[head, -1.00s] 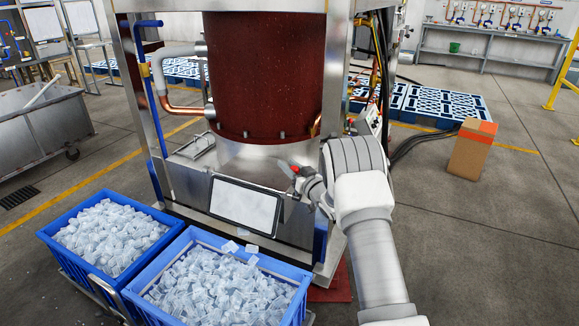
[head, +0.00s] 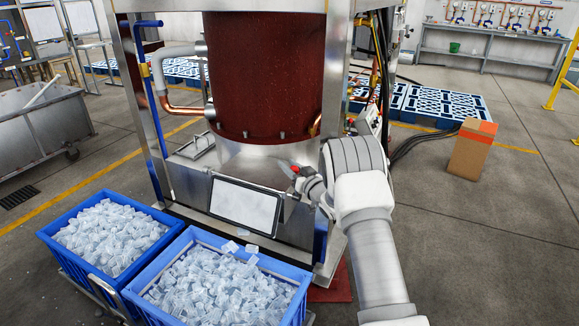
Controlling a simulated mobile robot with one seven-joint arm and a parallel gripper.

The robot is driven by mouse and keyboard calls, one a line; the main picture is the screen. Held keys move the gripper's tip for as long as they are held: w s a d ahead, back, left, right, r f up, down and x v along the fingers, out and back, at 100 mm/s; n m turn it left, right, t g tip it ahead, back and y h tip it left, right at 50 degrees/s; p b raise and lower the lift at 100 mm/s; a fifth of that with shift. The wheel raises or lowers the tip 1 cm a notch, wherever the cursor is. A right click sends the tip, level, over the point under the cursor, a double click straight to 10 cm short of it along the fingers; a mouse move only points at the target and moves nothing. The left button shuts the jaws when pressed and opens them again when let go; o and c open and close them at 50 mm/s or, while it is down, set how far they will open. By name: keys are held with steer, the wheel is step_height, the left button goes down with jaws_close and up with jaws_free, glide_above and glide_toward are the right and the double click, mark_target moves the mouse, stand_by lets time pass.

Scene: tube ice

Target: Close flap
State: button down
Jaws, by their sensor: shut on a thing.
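The flap (head: 245,204) is a pale rectangular panel with a dark rim on the front of the ice machine, below the dark red drum. It tilts outward above the right ice crate. A small lever with a red tip (head: 295,170) stands at the flap's upper right. My gripper (head: 297,180) is at this lever, just right of the flap, and is shut on it. The fingertips are small and partly hidden by my wrist, so the exact grip is hard to see.
Two blue crates full of ice, the left one (head: 47,238) and the right one (head: 299,300), stand in front of the machine. A few ice pieces (head: 230,247) lie at the right crate's back edge. A steel frame post (head: 330,262) stands close to my arm.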

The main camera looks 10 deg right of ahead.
stand_by(0.3)
steer(key=shift+n+t, duration=0.3)
steer(key=shift+n, duration=0.3)
steer(key=s+a+b, duration=0.1)
steer(key=s+a+f+b, duration=0.1)
steer(key=s+b, duration=0.1)
steer(key=s+a+b, duration=0.1)
steer(key=b, duration=0.1)
steer(key=shift+s+a+f, duration=0.1)
steer(key=shift+s+f, duration=0.1)
steer(key=shift+f, duration=0.1)
steer(key=c, duration=0.5)
jaws_free()
steer(key=shift+r, duration=0.1)
steer(key=shift+s, duration=0.1)
